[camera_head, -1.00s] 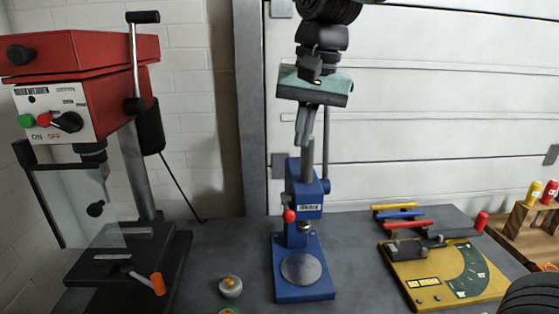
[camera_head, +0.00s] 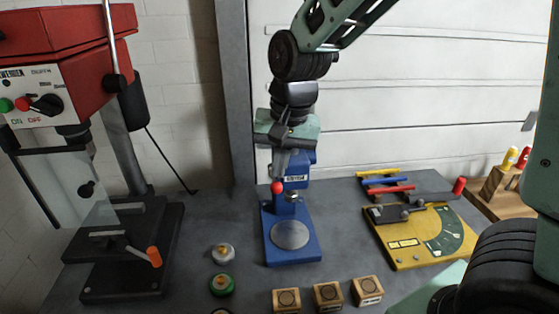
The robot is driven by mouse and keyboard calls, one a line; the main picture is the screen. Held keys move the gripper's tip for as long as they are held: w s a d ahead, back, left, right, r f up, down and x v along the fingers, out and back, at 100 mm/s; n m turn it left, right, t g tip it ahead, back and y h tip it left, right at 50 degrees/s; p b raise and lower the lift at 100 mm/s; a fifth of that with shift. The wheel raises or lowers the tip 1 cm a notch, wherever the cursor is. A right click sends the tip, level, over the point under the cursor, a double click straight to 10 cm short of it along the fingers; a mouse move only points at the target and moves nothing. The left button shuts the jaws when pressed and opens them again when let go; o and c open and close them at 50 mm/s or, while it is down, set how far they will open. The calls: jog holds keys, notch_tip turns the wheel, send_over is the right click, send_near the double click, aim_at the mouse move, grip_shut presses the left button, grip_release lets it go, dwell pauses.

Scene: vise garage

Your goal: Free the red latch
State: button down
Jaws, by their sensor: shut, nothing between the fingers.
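A red bar (camera_head: 390,190), which I take to be the red latch, lies beside a blue bar (camera_head: 386,181) and a yellow bar (camera_head: 378,172) at the right. They sit at the back edge of a yellow plate device (camera_head: 405,257) with a green scale and a red-tipped handle (camera_head: 459,186). How the red bar is held is too small to tell. My gripper (camera_head: 280,172) is shut and empty, pointing down at the blue press (camera_head: 268,246), well left of the bars. It hides part of the press and overlaps the view just above its red knob (camera_head: 277,188).
A red drill machine (camera_head: 70,60) with a dark base and orange handle (camera_head: 154,256) stands left. Round buttons (camera_head: 222,284) and several wooden blocks (camera_head: 328,296) line the front. A wooden rack (camera_head: 500,190) stands right. Grey bench shows between press and yellow plate.

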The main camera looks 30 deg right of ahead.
aim_at(280, 184)
jog(key=shift+s+f, duration=0.1)
jog(key=shift+s+a+f+b, duration=0.2)
jog(key=shift+s+f, duration=0.2)
jog(key=shift+f, duration=0.15)
jog(key=shift+s+a+f+b, duration=0.1)
jog(key=shift+s+f+b, duration=0.1)
jog(key=shift+s+f, duration=0.25)
jog(key=shift+f, duration=0.1)
jog(key=shift+w+r+p, duration=0.15)
jog(key=shift+r+p, duration=0.7)
jog(key=shift+r, duration=0.05)
notch_tip(280, 184, up, 13)
jog(key=s+d, duration=0.1)
jog(key=shift+d+f+p, duration=0.15)
jog(key=shift+d+p, duration=0.25)
